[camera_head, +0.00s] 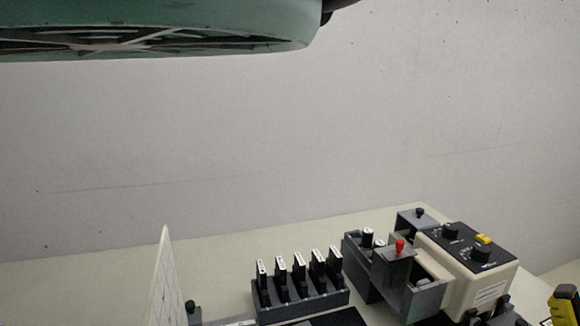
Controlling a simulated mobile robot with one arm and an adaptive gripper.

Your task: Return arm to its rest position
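My gripper is not in view, and I cannot make out any part of my arm for certain. The head view shows a pale table (225,220) along the bottom, with equipment on it, against a plain grey wall.
A dark rack (300,300) holds several upright black pieces with white tops. Right of it are grey boxes (388,270), one red-knobbed, and a beige device (470,265) with knobs. A white gridded panel (164,280) stands left. A yellow-black object (564,303) is cut off. A large green shape (170,22) hangs overhead.

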